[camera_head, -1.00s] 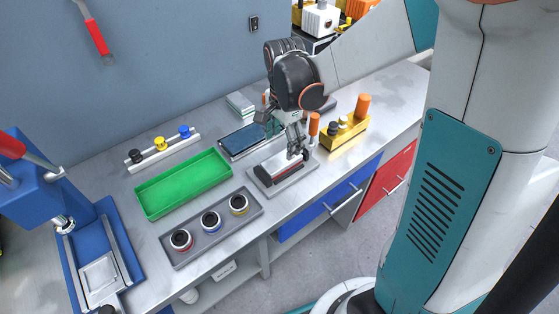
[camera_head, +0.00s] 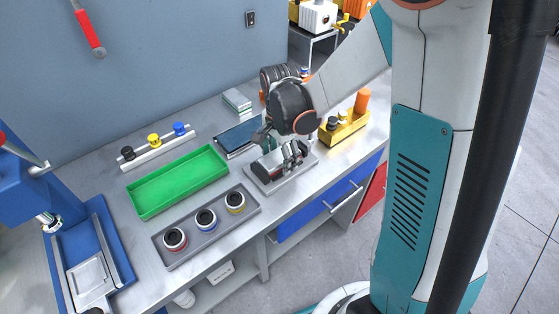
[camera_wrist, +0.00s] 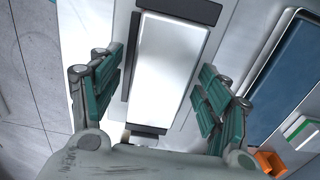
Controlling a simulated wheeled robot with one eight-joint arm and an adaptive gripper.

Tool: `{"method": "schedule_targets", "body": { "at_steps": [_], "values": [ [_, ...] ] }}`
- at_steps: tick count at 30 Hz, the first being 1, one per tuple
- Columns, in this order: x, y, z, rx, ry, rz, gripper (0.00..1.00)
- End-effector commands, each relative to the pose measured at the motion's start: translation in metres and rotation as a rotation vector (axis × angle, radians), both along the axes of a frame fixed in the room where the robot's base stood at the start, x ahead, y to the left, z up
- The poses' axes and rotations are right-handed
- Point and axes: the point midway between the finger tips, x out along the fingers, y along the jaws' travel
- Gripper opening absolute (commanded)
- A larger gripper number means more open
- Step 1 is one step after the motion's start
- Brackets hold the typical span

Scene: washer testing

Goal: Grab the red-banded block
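The block (camera_wrist: 172,55) has a bright white top with dark ends in the wrist view. It lies in a grey fixture (camera_head: 268,187) on the bench; in the head view it is mostly hidden by my gripper, with a little dark red showing on its near side. My gripper (camera_wrist: 160,92) is directly over the block, pointing down. Its teal-padded fingers are spread on either side of the block, with gaps between pads and block. How low the fingertips reach is hard to tell.
A dark blue tray (camera_head: 231,147) lies close behind the fixture. A yellow holder with knobs (camera_head: 345,129) stands to the right. A green tray (camera_head: 178,181) and a grey tray with several banded rings (camera_head: 170,257) lie to the left.

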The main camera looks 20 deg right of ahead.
Motion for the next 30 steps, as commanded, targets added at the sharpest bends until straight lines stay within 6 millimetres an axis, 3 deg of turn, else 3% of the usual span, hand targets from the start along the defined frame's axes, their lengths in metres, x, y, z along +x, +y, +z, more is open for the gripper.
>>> {"method": "schedule_targets", "body": {
  "at_steps": [1, 6, 9, 20, 26, 30],
  "values": [
    [0.000, 0.000, 0.000, 0.000, 0.000, 0.000, 0.61],
    [0.000, 0.000, 0.000, 0.000, 0.000, 0.000, 0.22],
    [0.000, 0.000, 0.000, 0.000, 0.000, 0.000, 0.05],
    [0.000, 0.000, 0.006, 0.000, 0.000, 0.000, 0.05],
    [0.000, 0.000, 0.027, 0.000, 0.000, 0.000, 0.05],
    [0.000, 0.000, 0.055, 0.000, 0.000, 0.000, 0.05]
  ]
}}
